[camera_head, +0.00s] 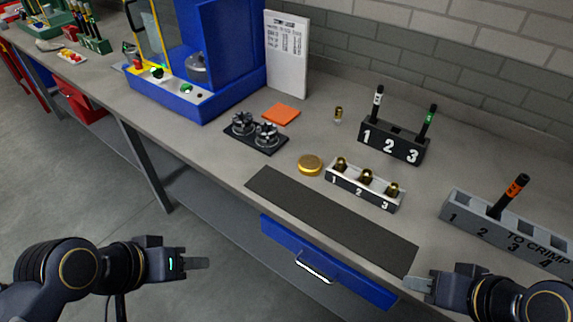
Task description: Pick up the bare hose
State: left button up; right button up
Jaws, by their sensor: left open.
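A black hose with an orange band (508,198) stands, leaning right, in the long grey rack marked TO CRIMP (462,204), behind labels 2 and 3. Two more black hoses, one with a white band (377,103) and one with a green band (426,124), stand in the black rack (393,142) at positions 1 and 3. I cannot tell from their ends which hose is bare. My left gripper (196,264) is open and empty, off the bench's front edge. My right gripper (418,284) is near the front edge, below the dark mat, apart from every hose; its jaw gap is not clear.
A dark mat (330,215) lies along the front edge. Behind it are a holder with brass fittings (368,193), a gold disc (310,165), a black die tray (253,138) and an orange pad (281,114). A blue machine (222,60) stands at the back left.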

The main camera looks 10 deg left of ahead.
aim_at(431, 113)
jog(key=i+z, duration=0.15)
jog(key=z, duration=0.2)
jog(key=i+z, duration=0.3)
jog(key=j+z, duration=0.15)
jog(key=z, duration=0.6)
jog(key=i+j, duration=0.05)
